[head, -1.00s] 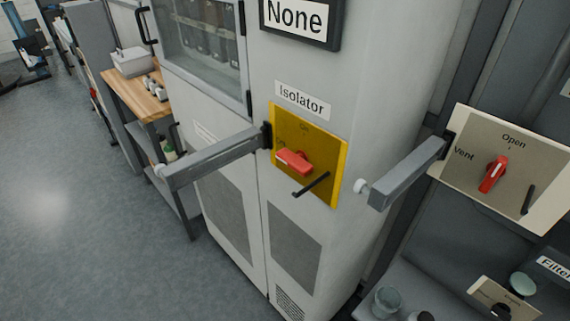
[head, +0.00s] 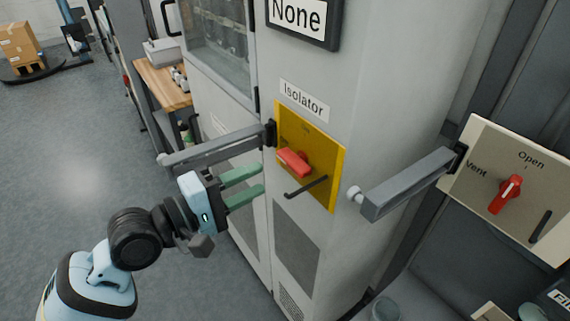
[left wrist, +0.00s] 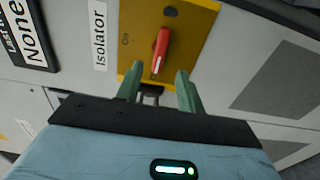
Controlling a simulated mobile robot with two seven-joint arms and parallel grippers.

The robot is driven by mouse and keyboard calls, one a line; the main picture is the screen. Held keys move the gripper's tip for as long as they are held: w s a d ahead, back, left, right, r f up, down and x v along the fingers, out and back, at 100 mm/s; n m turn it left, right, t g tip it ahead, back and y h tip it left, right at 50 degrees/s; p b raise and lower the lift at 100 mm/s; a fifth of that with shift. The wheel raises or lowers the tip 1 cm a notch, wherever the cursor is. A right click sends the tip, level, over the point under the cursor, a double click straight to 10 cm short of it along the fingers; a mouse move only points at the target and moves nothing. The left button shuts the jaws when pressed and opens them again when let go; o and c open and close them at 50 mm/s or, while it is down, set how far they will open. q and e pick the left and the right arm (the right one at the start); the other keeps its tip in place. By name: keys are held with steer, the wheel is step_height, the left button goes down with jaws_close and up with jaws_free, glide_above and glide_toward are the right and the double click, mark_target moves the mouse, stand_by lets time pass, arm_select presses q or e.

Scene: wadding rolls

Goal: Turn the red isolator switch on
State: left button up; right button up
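The red isolator switch (head: 294,162) sits on a yellow plate (head: 325,165) on the grey cabinet, under the "Isolator" label (head: 303,97). Its handle lies roughly sideways in the head view. The left wrist view shows the red switch (left wrist: 160,50) ahead of the fingers, with "On" printed on the plate beside it. My left gripper (head: 262,181) is open, its green fingers apart and empty, just left of and below the switch. In the left wrist view the left gripper (left wrist: 158,84) points at the switch without visible contact. My right gripper is not in view.
A black rod (head: 306,187) sticks out below the switch. A grey arm bar (head: 215,148) passes left of the plate, another (head: 405,185) right of it. A second red switch (head: 506,194) marked Open and Vent is at the right. Floor at left is clear.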

mark_target(287, 165)
arm_select(q)
steer(key=shift+p+x, duration=0.4)
steer(key=shift+x, duration=3.5)
jaws_close()
